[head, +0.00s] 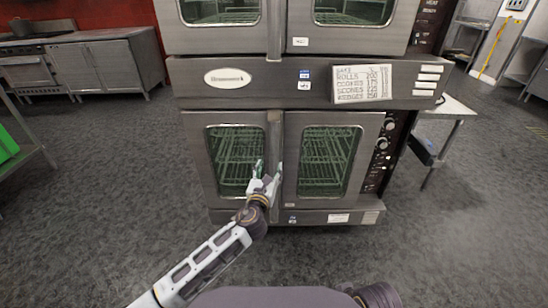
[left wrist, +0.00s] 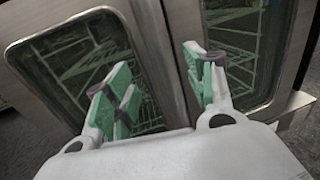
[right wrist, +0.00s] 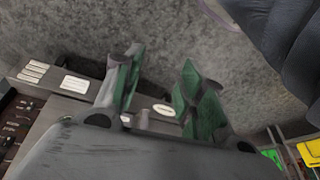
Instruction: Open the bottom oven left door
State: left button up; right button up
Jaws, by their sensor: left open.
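The bottom oven left door (head: 198,165) has a grey steel frame and a window with racks behind it; it looks shut. A vertical steel handle (head: 273,135) runs along its right edge, beside the right door (head: 291,165). My left gripper (head: 268,172) is open in front of the lower part of this handle. In the left wrist view its green-padded fingers (left wrist: 158,88) are spread, with grey door metal beyond them. I cannot tell if the handle lies between the fingertips. My right gripper (right wrist: 158,82) is open and empty; it shows only in the right wrist view.
The upper oven (head: 280,42) stands above, with a handwritten sign (head: 362,84) on the panel between. Control knobs (head: 383,143) are at the right. A steel table (head: 450,108) stands right and a steel cabinet (head: 100,65) back left. The grey floor before the oven is clear.

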aim_at(273, 158)
pick_arm(q)
jog(key=shift+w+d, duration=0.2)
jog(key=shift+w, duration=0.75)
jog(key=w, duration=0.1)
jog(key=w+b, duration=0.1)
jog(key=w, duration=0.1)
jog(key=shift+w+d, duration=0.2)
jog(key=shift+d, duration=0.15)
jog(key=shift+w+d+b, duration=0.15)
jog(key=shift+w+b, duration=0.25)
jog(key=shift+w, duration=0.3)
jog(key=shift+w+d+b, duration=0.1)
jog(key=shift+w+b, duration=0.25)
jog(key=shift+w, duration=0.7)
jog(key=shift+d, duration=0.1)
pick_arm(e)
jog(key=shift+t+y, duration=0.5)
jog(key=f, duration=0.1)
jog(key=a+f, duration=0.1)
jog(key=f, duration=0.1)
jog(key=a+f, duration=0.1)
jog(key=shift+w+f, duration=0.25)
jog(key=shift+f, duration=0.15)
jog(key=shift+s, duration=0.1)
